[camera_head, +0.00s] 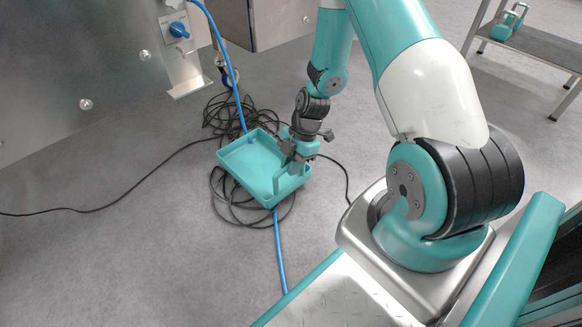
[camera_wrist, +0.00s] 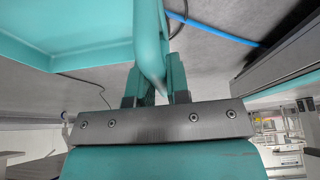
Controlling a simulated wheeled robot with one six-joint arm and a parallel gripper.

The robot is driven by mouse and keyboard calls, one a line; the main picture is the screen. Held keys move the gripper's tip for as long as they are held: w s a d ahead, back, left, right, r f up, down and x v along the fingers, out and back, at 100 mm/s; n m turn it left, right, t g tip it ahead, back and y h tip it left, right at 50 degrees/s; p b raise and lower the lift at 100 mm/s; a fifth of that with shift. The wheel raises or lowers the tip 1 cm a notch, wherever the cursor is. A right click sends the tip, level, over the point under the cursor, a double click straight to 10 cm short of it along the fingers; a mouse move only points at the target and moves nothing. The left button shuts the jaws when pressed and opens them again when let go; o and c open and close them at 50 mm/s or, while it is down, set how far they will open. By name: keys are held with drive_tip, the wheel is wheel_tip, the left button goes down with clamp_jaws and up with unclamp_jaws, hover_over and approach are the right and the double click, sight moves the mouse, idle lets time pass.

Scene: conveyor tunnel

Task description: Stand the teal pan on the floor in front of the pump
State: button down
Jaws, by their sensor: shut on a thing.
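The teal pan (camera_head: 250,161) is a shallow square tray with low walls, in the middle of the head view. It appears level, over a coil of black cable. My gripper (camera_head: 289,165) is at its right side, shut on the pan's upright handle. In the wrist view the pan (camera_wrist: 70,28) fills the upper left, and the gripper fingers (camera_wrist: 152,85) close around its teal handle. I cannot tell whether the pan's underside touches the floor. The blue knob (camera_head: 178,30) on a metal housing at the upper left may belong to the pump; I cannot be sure.
Tangled black cable (camera_head: 222,112) and a blue hose (camera_head: 279,255) lie on the grey floor around and under the pan. A metal cabinet (camera_head: 70,90) stands at the left. A shelf table (camera_head: 535,45) is at the upper right. Floor at lower left is mostly clear.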

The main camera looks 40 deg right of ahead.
drive_tip(key=c, duration=1.1)
unclamp_jaws()
drive_tip(key=p+v, duration=0.9)
drive_tip(key=v, duration=0.3)
drive_tip(key=w+a+r+m, duration=0.2)
drive_tip(key=a+r, duration=0.4)
drive_tip(key=r, duration=0.3)
drive_tip(key=s+a+r+m, duration=0.3)
drive_tip(key=a+r, duration=0.6)
drive_tip(key=s+a+r+m, duration=0.3)
drive_tip(key=s+a+r, duration=0.2)
drive_tip(key=s+r, duration=0.1)
drive_tip(key=s+a+r+m, duration=0.3)
drive_tip(key=s+a+r, duration=0.2)
drive_tip(key=s, duration=0.4)
drive_tip(key=shift+s+r, duration=0.15)
drive_tip(key=shift+r, duration=0.3)
